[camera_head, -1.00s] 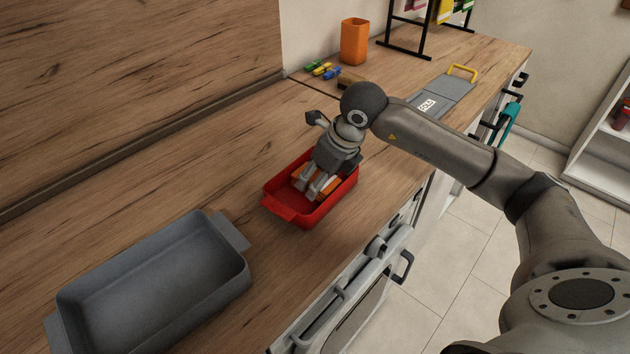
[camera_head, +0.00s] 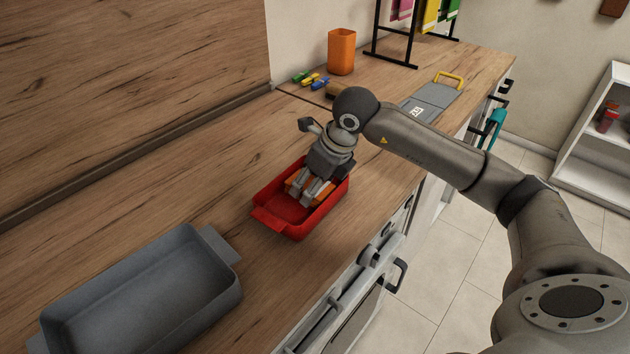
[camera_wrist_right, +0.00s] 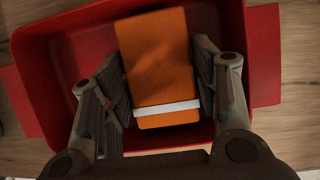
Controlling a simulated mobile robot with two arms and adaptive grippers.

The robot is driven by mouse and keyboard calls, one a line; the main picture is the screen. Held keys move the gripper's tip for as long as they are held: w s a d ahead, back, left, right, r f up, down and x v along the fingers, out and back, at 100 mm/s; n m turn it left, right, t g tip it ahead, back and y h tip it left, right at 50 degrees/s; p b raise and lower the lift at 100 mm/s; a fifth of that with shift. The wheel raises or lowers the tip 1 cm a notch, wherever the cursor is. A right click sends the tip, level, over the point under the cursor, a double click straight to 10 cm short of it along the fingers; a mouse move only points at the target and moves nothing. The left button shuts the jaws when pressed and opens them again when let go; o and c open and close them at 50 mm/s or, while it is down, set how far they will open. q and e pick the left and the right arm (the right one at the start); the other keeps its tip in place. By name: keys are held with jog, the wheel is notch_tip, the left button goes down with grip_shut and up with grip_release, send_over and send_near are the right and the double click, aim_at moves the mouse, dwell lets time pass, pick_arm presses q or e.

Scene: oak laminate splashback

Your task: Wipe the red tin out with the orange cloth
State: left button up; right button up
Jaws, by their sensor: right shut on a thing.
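The red tin (camera_head: 268,213) stands on the oak counter, its open top facing up. My right gripper (camera_head: 308,198) reaches down into it from above. The orange cloth (camera_head: 292,185) is a folded pad inside the tin, partly covered by the fingers. In the right wrist view the cloth (camera_wrist_right: 155,55) lies between the two fingers of my right gripper (camera_wrist_right: 160,88), with a white band across its near end. Red tin walls (camera_wrist_right: 70,75) show on both sides. The gripper is shut on the cloth. My left gripper is not in view.
A large grey baking dish (camera_head: 150,265) stands at the near left. Behind the arm are an orange cup (camera_head: 341,52), several coloured clips (camera_head: 311,79), a grey board with a yellow handle (camera_head: 432,100) and a black rack (camera_head: 385,40). The counter's front edge runs right of the tin.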

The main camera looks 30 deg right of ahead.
aim_at(294, 206)
jog(key=shift+s+a, duration=0.35)
jog(key=shift+a, duration=0.3)
jog(key=shift+s+a, duration=0.3)
jog(key=shift+a, duration=0.35)
jog(key=shift+a, duration=0.1)
jog(key=shift+s+a, duration=0.3)
jog(key=shift+a, duration=0.45)
jog(key=shift+a, duration=0.15)
jog(key=shift+s+a, duration=0.4)
jog(key=shift+a, duration=0.3)
jog(key=shift+w+d+f+b, duration=0.1)
jog(key=shift+w+d+b, duration=0.2)
jog(key=shift+d+b, duration=0.35)
jog(key=shift+w+d, duration=0.25)
jog(key=shift+d, duration=0.35)
jog(key=shift+w+d, duration=0.25)
jog(key=shift+d, duration=0.35)
